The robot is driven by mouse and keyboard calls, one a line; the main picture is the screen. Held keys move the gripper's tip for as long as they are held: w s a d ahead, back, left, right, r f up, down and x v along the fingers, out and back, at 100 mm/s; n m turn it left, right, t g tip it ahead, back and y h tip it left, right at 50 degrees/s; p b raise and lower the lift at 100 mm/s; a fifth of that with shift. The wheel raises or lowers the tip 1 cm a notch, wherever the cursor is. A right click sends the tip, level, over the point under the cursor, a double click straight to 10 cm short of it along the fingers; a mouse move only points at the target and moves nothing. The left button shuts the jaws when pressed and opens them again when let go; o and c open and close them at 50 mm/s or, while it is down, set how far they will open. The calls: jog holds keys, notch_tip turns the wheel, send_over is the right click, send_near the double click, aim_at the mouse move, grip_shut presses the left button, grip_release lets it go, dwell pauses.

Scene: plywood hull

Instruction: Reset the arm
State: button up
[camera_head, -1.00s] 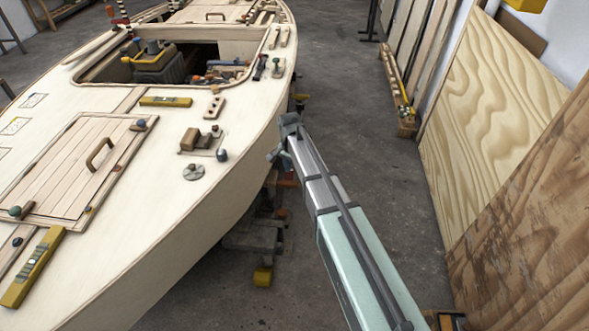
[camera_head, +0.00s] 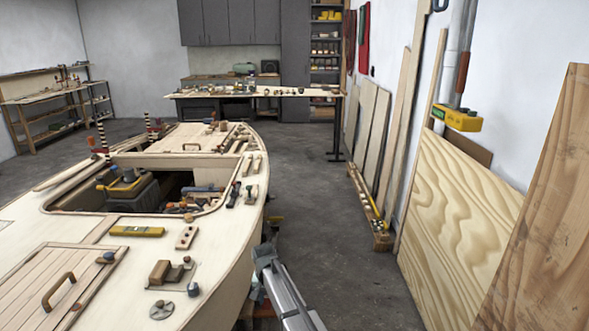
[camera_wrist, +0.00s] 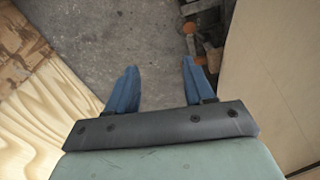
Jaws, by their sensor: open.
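In the wrist view, my gripper (camera_wrist: 158,88) has its two blue fingers apart, with nothing between them. Beyond the fingertips lies bare grey floor. In the head view, the end of my arm shows low in the middle, beside the right edge of the plywood hull (camera_head: 228,262). The fingers themselves are hard to make out there. In the wrist view, the hull's pale side (camera_wrist: 272,80) is right of the fingers, apart from them.
Plywood sheets (camera_head: 455,220) lean on the wall at the right. The floor (camera_head: 310,190) between hull and sheets is clear. Yellow level (camera_head: 137,231), wooden blocks and a handled hatch (camera_head: 55,280) sit on the deck. A workbench (camera_head: 255,92) stands at the back.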

jog(key=s+d+f+g, duration=0.2)
jog(key=s+d+f, duration=0.6)
jog(key=s, duration=0.9)
jog(key=s+d+f+n+g, duration=0.1)
jog(key=s+d+f+g, duration=0.2)
jog(key=s+d+f, duration=0.6)
jog(key=s+d+f+g, duration=0.2)
jog(key=s+d+f, duration=0.6)
jog(key=s, duration=1.7)
notch_tip(320, 180, down, 4)
jog(key=shift+d+r+n, duration=0.15)
jog(key=shift+d+n, duration=0.15)
jog(key=shift+d, duration=0.1)
